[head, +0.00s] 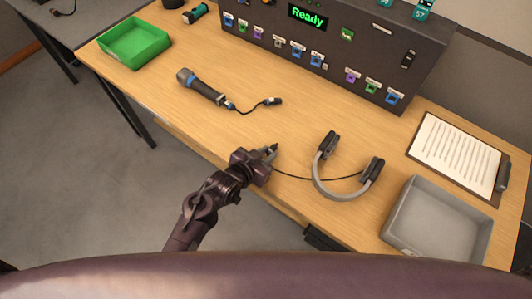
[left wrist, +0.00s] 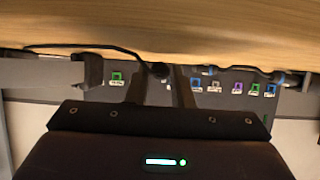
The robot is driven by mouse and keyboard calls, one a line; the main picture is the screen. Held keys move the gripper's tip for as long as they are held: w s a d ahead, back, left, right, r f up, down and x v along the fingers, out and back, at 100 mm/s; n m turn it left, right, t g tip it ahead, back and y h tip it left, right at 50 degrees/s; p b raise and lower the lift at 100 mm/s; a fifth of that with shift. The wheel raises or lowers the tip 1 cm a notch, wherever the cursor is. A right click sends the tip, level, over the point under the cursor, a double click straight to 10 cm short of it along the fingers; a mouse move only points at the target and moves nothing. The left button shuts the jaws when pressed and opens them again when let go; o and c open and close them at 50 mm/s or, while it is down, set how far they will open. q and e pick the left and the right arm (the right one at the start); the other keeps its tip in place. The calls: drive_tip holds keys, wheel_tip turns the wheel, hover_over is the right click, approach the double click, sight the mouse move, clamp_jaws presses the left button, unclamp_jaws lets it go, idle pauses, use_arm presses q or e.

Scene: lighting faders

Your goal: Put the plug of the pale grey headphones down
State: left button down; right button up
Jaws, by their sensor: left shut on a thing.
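The pale grey headphones (head: 322,187) lie on the right half of the wooden table, with dark ear pads. A thin dark cable runs from them leftward to my left gripper (head: 270,153). My left gripper is at the table's front edge, left of the headphones, shut on the dark plug (head: 274,147) at the cable's end. In the left wrist view the plug (left wrist: 160,70) sits between the fingers, with the cable arching off to the left. The picture does not clearly show how high the plug is above the table. My right gripper is not in view.
A grey tray (head: 398,246) stands right of the headphones, below a clipboard (head: 456,152). A microphone (head: 200,87) with a short cable lies behind my gripper. A green tray (head: 134,43) is far left. A dark console (head: 330,72) with coloured sockets stands at the back.

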use_arm(q)
drive_tip(key=shift+f, duration=0.2)
drive_tip(key=shift+f, duration=0.25)
drive_tip(key=c, duration=1.3)
unclamp_jaws()
drive_tip(key=shift+r, duration=0.55)
drive_tip(key=shift+b+v, duration=0.45)
drive_tip(key=shift+v, duration=5.5)
drive_tip(key=shift+a+f, duration=0.1)
drive_tip(key=shift+f, duration=0.1)
